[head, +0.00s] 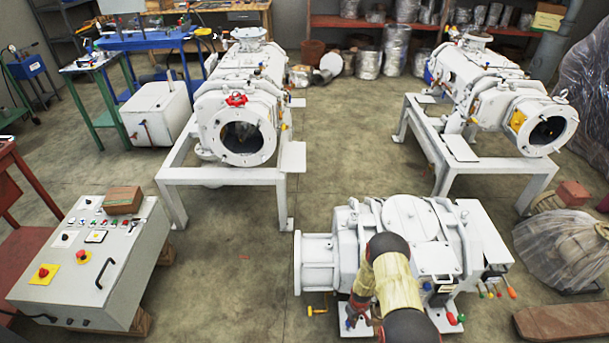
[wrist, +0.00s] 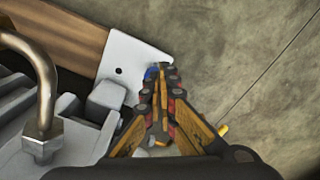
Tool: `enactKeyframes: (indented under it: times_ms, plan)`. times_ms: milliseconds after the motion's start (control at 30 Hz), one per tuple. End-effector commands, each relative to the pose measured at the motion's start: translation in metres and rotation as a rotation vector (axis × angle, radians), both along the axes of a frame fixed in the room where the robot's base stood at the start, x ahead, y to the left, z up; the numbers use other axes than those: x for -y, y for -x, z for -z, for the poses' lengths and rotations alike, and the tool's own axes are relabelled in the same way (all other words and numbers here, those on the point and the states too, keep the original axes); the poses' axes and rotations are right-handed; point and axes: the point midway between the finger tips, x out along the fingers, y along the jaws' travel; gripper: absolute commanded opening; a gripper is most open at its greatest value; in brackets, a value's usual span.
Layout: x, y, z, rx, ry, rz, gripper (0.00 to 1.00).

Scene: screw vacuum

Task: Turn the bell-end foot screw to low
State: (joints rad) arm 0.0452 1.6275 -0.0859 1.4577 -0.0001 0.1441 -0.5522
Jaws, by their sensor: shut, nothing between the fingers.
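The white pump (head: 318,250) stands low in front of me, its round flanged end to the left in the head view. At that end a white foot plate with a dark hole (wrist: 135,58) shows in the wrist view. A small blue part (wrist: 152,73), perhaps the foot screw's handle, shows at my fingertips; blue also shows low by the foot in the head view (head: 348,323). My gripper (wrist: 160,78) is shut, its fingers pointing at the plate's edge beside the blue part. Whether they touch it I cannot tell. The fingers hide the rest of it.
A yellow handle-like piece (head: 317,310) shows left of the foot. Coloured levers (head: 492,290) stick out at the pump's right end. A grey control box (head: 90,262) stands left. Bare floor (head: 235,270) lies between box and pump.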

Motion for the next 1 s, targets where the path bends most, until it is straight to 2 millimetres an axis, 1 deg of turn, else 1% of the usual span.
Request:
enactKeyframes:
  times_ms: [167,400,600,800,1000]
  plan:
    - [0.000,0.000,0.012,0.001,-0.001,-0.020,0.00]
    - [0.000,0.000,0.042,0.001,-0.001,-0.018,0.00]
    - [0.000,-0.001,0.059,0.002,0.000,-0.017,0.00]
    - [0.000,-0.001,0.069,0.001,0.000,-0.016,0.00]
    - [0.001,-0.001,0.072,0.004,0.000,-0.015,0.00]
